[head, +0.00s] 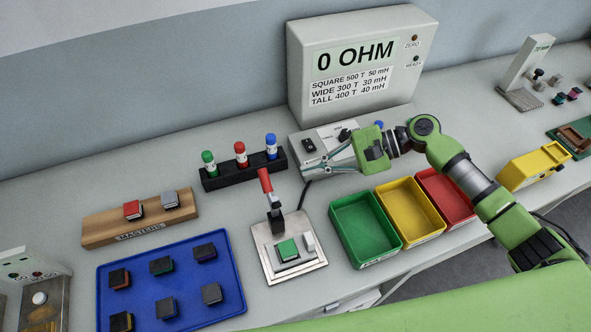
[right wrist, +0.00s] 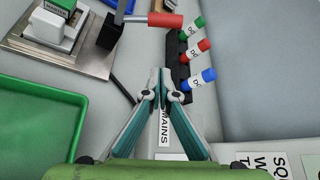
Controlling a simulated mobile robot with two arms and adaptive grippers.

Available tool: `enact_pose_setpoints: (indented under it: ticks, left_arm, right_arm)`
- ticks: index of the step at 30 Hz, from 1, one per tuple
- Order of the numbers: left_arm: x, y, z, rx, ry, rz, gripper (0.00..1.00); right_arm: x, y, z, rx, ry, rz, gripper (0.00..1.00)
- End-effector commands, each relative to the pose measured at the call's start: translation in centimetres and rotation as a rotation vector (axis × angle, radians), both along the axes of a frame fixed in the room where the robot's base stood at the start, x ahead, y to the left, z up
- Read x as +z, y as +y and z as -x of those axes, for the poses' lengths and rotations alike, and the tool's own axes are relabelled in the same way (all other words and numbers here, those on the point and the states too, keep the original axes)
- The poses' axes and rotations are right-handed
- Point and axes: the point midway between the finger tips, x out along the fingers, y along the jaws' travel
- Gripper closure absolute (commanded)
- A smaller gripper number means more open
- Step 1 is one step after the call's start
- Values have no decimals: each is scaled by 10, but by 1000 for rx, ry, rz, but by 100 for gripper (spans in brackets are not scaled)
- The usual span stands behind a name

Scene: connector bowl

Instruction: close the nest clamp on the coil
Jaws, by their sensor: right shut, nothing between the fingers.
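The nest clamp has a red handle (head: 265,181) that stands raised above its black post, behind a metal plate (head: 271,270). The coil (head: 287,250) has a green top and sits in the nest on that plate, beside a small white block. My right gripper (head: 304,171) is shut and empty, to the right of the red handle and apart from it. In the right wrist view the shut fingertips (right wrist: 162,78) point toward the red handle (right wrist: 166,20), with a gap between. The coil (right wrist: 61,6) is partly cut off there. My left gripper is not in view.
A black rack (head: 218,180) with green, red and blue capped bottles stands behind the clamp. A grey mains box (head: 312,146) lies under my right gripper. Green (head: 336,211), yellow and red bins stand right of the plate. A blue tray (head: 190,308) holds several dark blocks at left.

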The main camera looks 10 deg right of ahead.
Motion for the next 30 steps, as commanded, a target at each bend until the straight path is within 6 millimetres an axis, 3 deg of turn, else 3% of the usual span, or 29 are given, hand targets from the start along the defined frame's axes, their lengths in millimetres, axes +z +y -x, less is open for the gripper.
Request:
enact_pose_setpoints:
  ticks: [13, 21, 30]
  left_arm:
    - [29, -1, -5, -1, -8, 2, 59]
    - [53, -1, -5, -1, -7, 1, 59]
    - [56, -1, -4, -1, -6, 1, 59]
  right_arm:
    - [-35, 84, -9, 2, 2, -2, 100]
    - [-9, 84, 9, 0, 0, 1, 100]
    - [-5, 85, 14, 1, 0, 1, 100]
